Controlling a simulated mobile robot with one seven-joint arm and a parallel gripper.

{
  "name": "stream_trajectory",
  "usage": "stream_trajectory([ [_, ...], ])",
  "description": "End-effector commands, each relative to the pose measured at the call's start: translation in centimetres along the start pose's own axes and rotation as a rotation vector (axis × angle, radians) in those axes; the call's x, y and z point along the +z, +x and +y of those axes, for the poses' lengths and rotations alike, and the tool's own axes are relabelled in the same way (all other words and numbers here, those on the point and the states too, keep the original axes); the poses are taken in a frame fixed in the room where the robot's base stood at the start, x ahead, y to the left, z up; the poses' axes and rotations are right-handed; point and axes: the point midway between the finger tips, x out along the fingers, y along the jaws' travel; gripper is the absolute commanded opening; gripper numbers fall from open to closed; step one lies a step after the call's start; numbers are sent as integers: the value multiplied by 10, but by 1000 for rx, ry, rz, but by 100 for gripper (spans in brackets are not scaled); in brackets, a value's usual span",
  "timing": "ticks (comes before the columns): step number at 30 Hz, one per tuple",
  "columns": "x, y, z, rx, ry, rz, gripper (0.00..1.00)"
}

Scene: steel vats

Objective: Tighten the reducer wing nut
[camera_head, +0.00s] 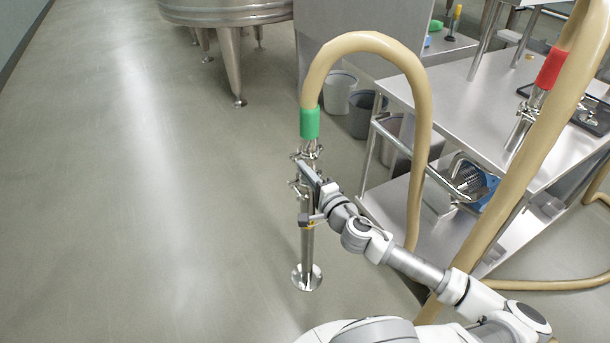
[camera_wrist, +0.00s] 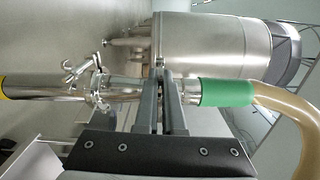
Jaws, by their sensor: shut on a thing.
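A steel pipe stand (camera_head: 308,245) rises from a round floor flange, with a hose in a green cuff (camera_head: 310,123) on top. The stand lies sideways in the wrist view, its green cuff (camera_wrist: 226,92) at right. My gripper (camera_head: 304,168) reaches the fittings just below the cuff. In the wrist view, my gripper (camera_wrist: 163,75) has its fingers close together, shut on a small metal piece at the upper clamp, apparently the reducer wing nut, mostly hidden by the fingers. A lower clamp (camera_wrist: 97,85) with its own wing nut (camera_wrist: 72,70) sits left of the fingers, apart from them.
The tan hose (camera_head: 418,100) arches close to my arm on the right, and another hose (camera_head: 535,140) with a red cuff (camera_head: 550,69) stands nearer. A steel table (camera_head: 480,105) is at right. The floor at left is clear, with a vat (camera_head: 228,12) behind.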

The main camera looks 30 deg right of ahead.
Motion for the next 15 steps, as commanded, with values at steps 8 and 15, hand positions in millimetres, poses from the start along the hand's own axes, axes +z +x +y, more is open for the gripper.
stream_trajectory([
  [8,0,0,0,0,11,0,0],
  [15,0,0,0,0,10,0,15],
])
